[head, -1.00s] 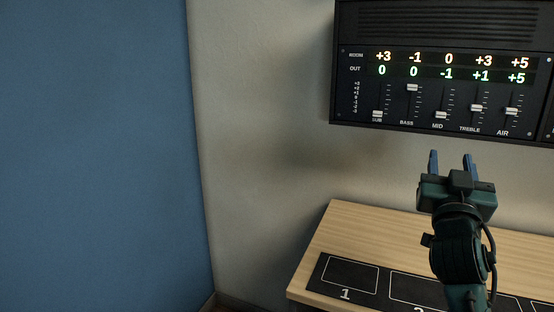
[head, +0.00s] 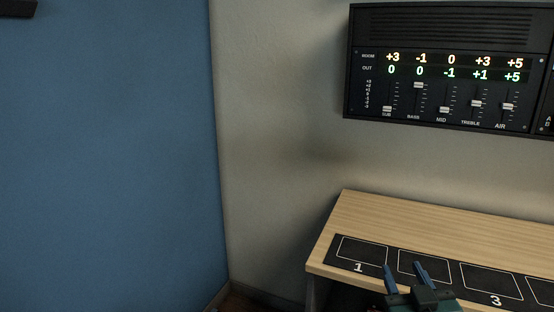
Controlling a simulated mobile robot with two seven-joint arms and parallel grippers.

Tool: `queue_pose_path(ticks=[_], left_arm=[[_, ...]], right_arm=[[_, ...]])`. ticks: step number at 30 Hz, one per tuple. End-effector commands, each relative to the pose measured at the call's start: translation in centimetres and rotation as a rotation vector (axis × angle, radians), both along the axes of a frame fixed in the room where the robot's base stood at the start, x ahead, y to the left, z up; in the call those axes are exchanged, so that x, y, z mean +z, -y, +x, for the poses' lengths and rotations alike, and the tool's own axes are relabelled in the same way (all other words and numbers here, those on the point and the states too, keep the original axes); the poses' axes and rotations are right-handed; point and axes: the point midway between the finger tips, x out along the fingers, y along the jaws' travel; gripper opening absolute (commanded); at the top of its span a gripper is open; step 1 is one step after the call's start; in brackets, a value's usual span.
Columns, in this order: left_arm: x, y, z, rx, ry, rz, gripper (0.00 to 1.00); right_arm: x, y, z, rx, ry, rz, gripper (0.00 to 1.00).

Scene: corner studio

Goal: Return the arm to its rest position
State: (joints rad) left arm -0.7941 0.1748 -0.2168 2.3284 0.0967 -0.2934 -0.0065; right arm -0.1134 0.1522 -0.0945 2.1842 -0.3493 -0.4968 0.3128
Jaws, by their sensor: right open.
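My right gripper (head: 405,270) shows at the bottom of the head view, in front of the black mat on the wooden table. Its two blue fingers stand apart with nothing between them. Only the fingers and the top of the gripper body show; the rest of the arm is below the picture. The fingers hide part of the marked square beside square 1. My left gripper is not in the picture.
A wooden table (head: 440,222) stands against the wall with a black mat (head: 376,254) of outlined, numbered squares. A black equalizer panel (head: 440,35) with several sliders hangs above. A blue wall panel (head: 110,150) is at left.

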Motion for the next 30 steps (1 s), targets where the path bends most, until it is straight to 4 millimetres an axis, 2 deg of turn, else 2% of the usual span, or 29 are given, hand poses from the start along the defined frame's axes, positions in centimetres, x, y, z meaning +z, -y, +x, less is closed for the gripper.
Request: queue_pose_path(ticks=[1, 4, 9, 12, 18, 20, 21, 30], left_arm=[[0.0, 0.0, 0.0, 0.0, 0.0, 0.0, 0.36], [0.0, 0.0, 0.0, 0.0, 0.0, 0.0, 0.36], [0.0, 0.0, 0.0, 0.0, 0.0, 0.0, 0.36], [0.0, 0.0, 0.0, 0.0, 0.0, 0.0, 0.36], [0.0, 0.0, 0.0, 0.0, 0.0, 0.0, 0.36], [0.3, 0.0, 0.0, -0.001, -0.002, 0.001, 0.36], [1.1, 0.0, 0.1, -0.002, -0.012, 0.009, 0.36], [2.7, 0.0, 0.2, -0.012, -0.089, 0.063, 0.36]], right_arm=[[-3.1, -1.3, -2.1, 0.048, -0.064, 0.01, 0.44], [-7.3, -3.7, -6.0, 0.136, -0.161, 0.041, 0.44], [-11.3, -6.4, -11.3, 0.227, -0.271, 0.1, 0.44], [-12.8, -7.5, -14.0, 0.263, -0.318, 0.133, 0.44], [-14.7, -9.3, -18.8, 0.313, -0.401, 0.202, 0.44], [-14.7, -9.7, -19.9, 0.322, -0.423, 0.217, 0.44], [-13.7, -9.6, -19.4, 0.319, -0.425, 0.206, 0.44], [-12.1, -9.5, -19.1, 0.308, -0.509, 0.164, 0.44]])
